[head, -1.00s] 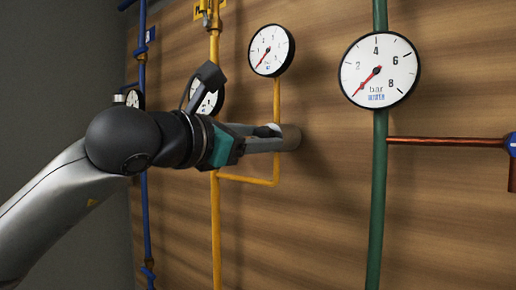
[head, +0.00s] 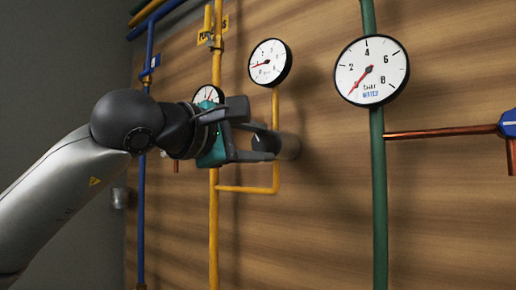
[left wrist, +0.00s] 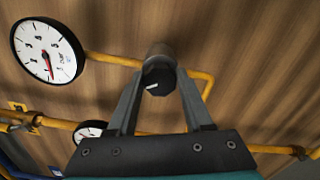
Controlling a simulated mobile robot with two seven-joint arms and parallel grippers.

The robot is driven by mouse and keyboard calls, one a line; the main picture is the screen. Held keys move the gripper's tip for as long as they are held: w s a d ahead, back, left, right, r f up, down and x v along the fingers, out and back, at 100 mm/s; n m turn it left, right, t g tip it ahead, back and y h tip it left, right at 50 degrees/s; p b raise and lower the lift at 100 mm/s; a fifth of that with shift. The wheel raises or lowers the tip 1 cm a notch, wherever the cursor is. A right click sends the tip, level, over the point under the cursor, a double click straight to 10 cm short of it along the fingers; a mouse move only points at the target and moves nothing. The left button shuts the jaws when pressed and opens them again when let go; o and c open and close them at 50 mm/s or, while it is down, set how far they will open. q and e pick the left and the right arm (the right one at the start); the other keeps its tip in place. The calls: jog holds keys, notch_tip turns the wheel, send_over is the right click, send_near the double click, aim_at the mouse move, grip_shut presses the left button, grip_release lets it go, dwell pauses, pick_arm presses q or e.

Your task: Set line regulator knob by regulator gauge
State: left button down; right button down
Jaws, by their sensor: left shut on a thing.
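The regulator knob (left wrist: 158,76) is a dark cap with a white mark, on a grey cylindrical body (left wrist: 159,55) fixed to the wooden wall. In the head view, the knob (head: 262,143) is partly hidden by a finger. My left gripper (head: 268,143) has its two fingers on either side of the knob and is shut on it. The left wrist view also shows this grip (left wrist: 158,80). The regulator gauge (head: 269,63) is round and white, above the knob. Its red needle points left and slightly down. It also shows in the left wrist view (left wrist: 47,52). My right gripper is not in view.
A larger bar gauge (head: 371,71) sits on a green vertical pipe (head: 379,200) to the right. A yellow pipe (head: 214,235) runs behind my left gripper, with a small gauge (head: 208,95) partly hidden. A blue pipe (head: 141,215) stands further left.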

pick_arm(q)
jog(key=shift+f+m, duration=0.1)
jog(key=shift+m, duration=0.5)
jog(key=shift+c, duration=1.5)
grip_release()
jog(key=b+v, duration=0.3)
jog(key=v, duration=1.2)
jog(key=shift+b, duration=0.35)
jog(key=shift+s+a, duration=0.1)
